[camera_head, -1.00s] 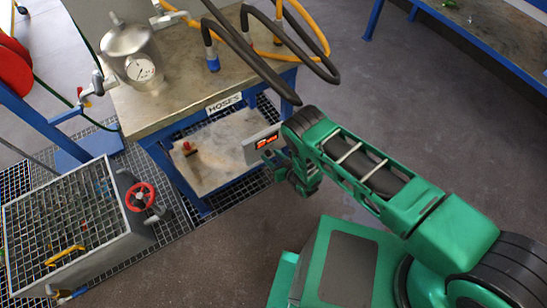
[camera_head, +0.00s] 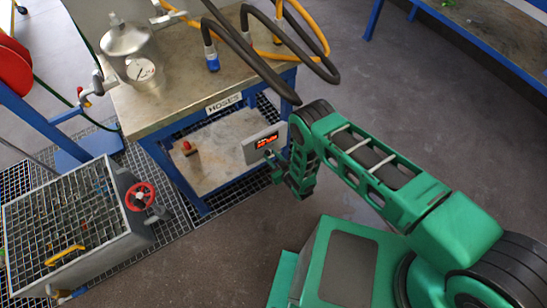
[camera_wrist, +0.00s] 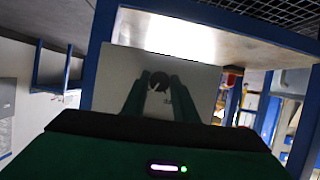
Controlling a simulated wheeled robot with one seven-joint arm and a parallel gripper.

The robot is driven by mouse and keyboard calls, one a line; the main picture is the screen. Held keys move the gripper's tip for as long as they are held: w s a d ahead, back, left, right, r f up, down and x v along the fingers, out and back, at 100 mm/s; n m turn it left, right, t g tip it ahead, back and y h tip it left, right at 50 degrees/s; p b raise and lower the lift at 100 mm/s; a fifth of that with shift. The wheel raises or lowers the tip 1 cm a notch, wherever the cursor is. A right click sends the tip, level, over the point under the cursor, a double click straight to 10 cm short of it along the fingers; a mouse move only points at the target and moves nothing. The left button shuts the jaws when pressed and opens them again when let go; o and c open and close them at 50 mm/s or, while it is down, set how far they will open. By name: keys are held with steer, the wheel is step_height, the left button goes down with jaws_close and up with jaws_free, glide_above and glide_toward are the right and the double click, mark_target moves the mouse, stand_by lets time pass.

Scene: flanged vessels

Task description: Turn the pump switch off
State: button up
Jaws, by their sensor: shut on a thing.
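The pump switch is a small dark round knob (camera_wrist: 159,82) on a pale grey panel (camera_wrist: 205,85) in the wrist view. My gripper (camera_wrist: 160,88) has its two green fingers on either side of the knob, shut on it. In the head view the panel is a light box (camera_head: 250,155) with a lit red display (camera_head: 267,142), under the right side of the table. My gripper (camera_head: 273,160) is at the panel's lower right front. The knob is too small and covered to make out there, and its exact turn angle is hard to tell.
A worktable (camera_head: 150,112) marked HOSES carries a metal vessel with a gauge (camera_head: 130,55) and dark hoses (camera_head: 245,50). A red-topped part (camera_head: 187,148) stands on the lower shelf (camera_head: 215,150). A grated bin (camera_head: 75,215) with a red handwheel (camera_head: 140,196) is at left.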

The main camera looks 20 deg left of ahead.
steer(key=n+t+h, duration=0.1)
steer(key=n, duration=0.1)
steer(key=n+t, duration=0.2)
steer(key=shift+s+a+f+n+h, duration=0.1)
steer(key=shift+a+n+h, duration=0.1)
steer(key=shift+n+h, duration=0.2)
steer(key=n+t, duration=0.2)
steer(key=n, duration=0.2)
steer(key=shift+s+a+f, duration=0.1)
steer(key=shift+a, duration=0.05)
steer(key=shift+h, duration=0.3)
steer(key=shift+s+n+t, duration=0.15)
steer(key=shift+n+t, duration=0.15)
steer(key=shift+n, duration=0.1)
steer(key=o, duration=0.9)
steer(key=shift+f, duration=0.1)
steer(key=shift+o, duration=0.8)
steer(key=v, duration=1)
steer(key=shift+s+d, duration=0.25)
